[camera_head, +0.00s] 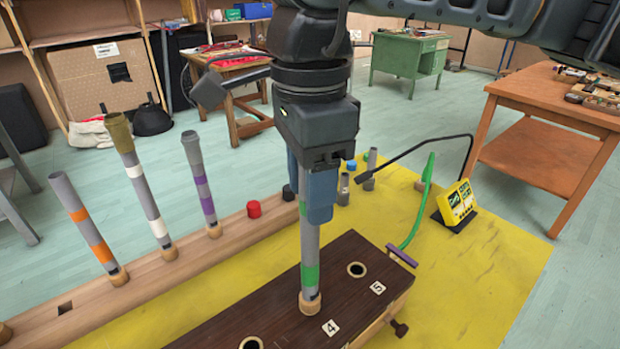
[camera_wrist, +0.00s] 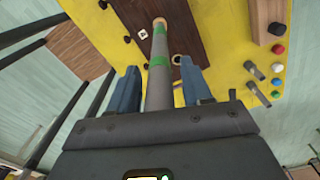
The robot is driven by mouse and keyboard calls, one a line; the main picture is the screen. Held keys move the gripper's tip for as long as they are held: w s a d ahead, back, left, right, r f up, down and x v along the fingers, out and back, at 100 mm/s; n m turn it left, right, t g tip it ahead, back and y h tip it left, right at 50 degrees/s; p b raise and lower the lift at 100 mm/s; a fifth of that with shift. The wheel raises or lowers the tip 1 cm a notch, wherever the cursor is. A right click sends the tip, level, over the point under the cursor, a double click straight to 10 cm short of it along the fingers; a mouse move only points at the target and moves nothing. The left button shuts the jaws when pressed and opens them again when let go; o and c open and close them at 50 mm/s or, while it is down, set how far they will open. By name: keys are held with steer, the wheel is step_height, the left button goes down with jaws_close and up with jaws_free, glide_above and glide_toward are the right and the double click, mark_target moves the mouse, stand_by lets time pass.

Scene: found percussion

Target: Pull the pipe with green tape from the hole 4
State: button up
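The grey pipe with green tape (camera_head: 310,245) stands upright in a light wooden collar at the hole beside label 4 (camera_head: 331,327) on the dark brown block (camera_head: 270,310). In the wrist view the pipe (camera_wrist: 159,75) runs between my fingers, with two green bands showing. My gripper (camera_head: 311,210) points down around the pipe's upper part. In the wrist view my gripper (camera_wrist: 160,88) is open, with a narrow gap between the pipe and each blue finger. The pipe's top end is hidden by the gripper.
A wooden rail (camera_head: 180,262) at left holds an orange-taped pipe (camera_head: 90,228), a white-taped pipe (camera_head: 143,185) and a purple-taped pipe (camera_head: 201,182). An empty hole (camera_head: 357,270) is by label 5. A yellow device (camera_head: 457,203) and a green curved rod (camera_head: 420,205) stand at right.

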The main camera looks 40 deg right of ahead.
jaws_close()
steer(key=shift+r+p, duration=0.65)
steer(key=shift+r, duration=0.95)
steer(key=shift+r, duration=1.4)
